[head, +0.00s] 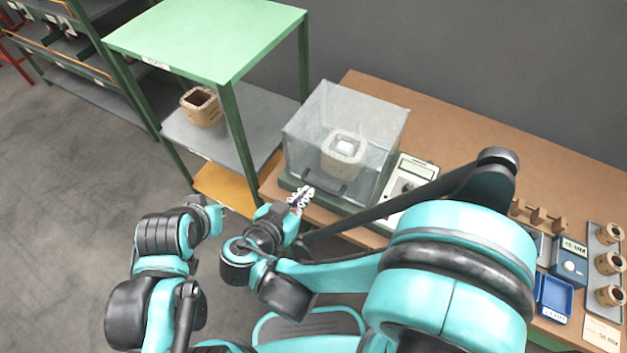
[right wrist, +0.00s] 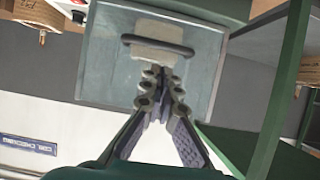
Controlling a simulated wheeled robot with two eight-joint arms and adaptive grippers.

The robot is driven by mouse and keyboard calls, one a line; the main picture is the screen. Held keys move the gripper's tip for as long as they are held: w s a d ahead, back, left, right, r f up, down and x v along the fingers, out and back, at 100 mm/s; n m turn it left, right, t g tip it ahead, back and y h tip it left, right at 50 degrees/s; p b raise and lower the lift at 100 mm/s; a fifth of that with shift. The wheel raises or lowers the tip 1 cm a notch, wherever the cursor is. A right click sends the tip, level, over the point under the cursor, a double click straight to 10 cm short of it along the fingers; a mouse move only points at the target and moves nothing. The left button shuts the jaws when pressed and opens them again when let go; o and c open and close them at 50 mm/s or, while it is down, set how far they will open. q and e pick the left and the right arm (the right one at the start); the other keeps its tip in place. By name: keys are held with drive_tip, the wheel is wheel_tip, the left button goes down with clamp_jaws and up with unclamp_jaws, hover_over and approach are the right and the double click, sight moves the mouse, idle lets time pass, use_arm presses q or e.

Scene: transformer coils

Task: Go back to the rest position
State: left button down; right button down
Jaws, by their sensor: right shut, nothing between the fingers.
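My right gripper (head: 301,197) is shut and empty, just in front of the clear box (head: 305,135) on the brown bench. In the right wrist view its fingertips (right wrist: 162,85) meet below the dark handle (right wrist: 158,45) of that box; I cannot tell whether they touch it. Inside the closed box stands a tan coil (head: 343,155) with a pale top. My left arm (head: 165,240) is folded low at the left, and its gripper end is partly in view near the green shelf; its fingers cannot be made out.
A green-topped shelf (head: 205,40) stands left of the bench, with a tan coil (head: 201,106) on its grey middle shelf. A meter (head: 412,175) sits right of the box. At the bench's right are a blue tray (head: 553,297), a scale (head: 570,262) and a rack of several coils (head: 590,228).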

drive_tip(key=shift+s+a+f, duration=0.1)
drive_tip(key=shift+s+a, duration=0.45)
drive_tip(key=shift+s, duration=0.25)
drive_tip(key=shift+s+a+f, duration=0.1)
drive_tip(key=shift+s+a, duration=0.4)
drive_tip(key=shift+s, duration=0.3)
drive_tip(key=d+r+n+g+y, duration=0.1)
drive_tip(key=d+r+n+y, duration=0.1)
drive_tip(key=d, duration=0.7)
drive_tip(key=s+d+r+n+g+y, duration=0.1)
drive_tip(key=d+n+y, duration=0.3)
drive_tip(key=d, duration=0.5)
drive_tip(key=shift+r+n+g+y, duration=0.3)
drive_tip(key=shift+r+g+y, duration=0.3)
drive_tip(key=shift+r+g, duration=0.1)
drive_tip(key=shift+s+d, duration=0.1)
